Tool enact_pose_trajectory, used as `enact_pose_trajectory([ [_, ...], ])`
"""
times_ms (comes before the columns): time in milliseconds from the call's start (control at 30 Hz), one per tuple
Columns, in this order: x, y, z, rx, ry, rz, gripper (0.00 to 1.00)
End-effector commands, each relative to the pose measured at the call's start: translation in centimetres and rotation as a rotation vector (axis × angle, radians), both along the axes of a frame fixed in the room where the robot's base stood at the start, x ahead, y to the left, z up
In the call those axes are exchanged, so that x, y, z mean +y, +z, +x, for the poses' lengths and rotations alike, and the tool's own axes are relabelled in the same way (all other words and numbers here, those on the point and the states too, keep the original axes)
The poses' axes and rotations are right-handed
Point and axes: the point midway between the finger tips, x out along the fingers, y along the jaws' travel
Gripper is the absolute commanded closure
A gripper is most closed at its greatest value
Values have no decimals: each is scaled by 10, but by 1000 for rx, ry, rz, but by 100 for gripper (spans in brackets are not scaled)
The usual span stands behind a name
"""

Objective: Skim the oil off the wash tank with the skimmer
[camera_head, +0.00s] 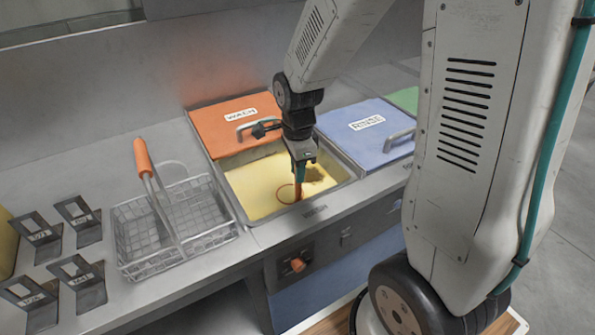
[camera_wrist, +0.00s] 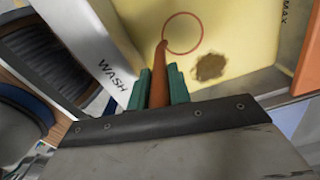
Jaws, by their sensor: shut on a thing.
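The wash tank (camera_head: 232,197) holds yellow liquid, and its orange lid (camera_head: 205,130) sits behind the opening. My gripper (camera_head: 300,172) is over the tank, shut on the orange handle of the skimmer (camera_head: 298,187). In the wrist view the green fingers of my gripper (camera_wrist: 159,88) clasp the skimmer (camera_wrist: 158,92). Its thin ring is over the yellow liquid; I cannot tell whether it touches the surface. A brown oil patch (camera_wrist: 209,67) lies beside the ring, outside it. In the head view the oil (camera_head: 318,174) is partly hidden by my gripper.
A wire basket (camera_head: 190,217) with an orange handle stands on the counter left of the tank. A blue rinse lid (camera_head: 365,130) is at the right. Several metal label brackets (camera_head: 78,218) stand at the far left. The tank front has an orange knob (camera_head: 297,265).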

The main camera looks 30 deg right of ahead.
Motion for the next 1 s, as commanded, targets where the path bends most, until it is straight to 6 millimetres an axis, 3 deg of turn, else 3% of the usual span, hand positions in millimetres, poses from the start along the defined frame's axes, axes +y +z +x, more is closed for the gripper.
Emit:
enact_pose_trajectory([
  [600,-40,0,36,-1,0,0,100],
  [767,-43,0,37,-1,-1,0,100],
  [1000,-63,0,37,-1,-3,0,100],
])
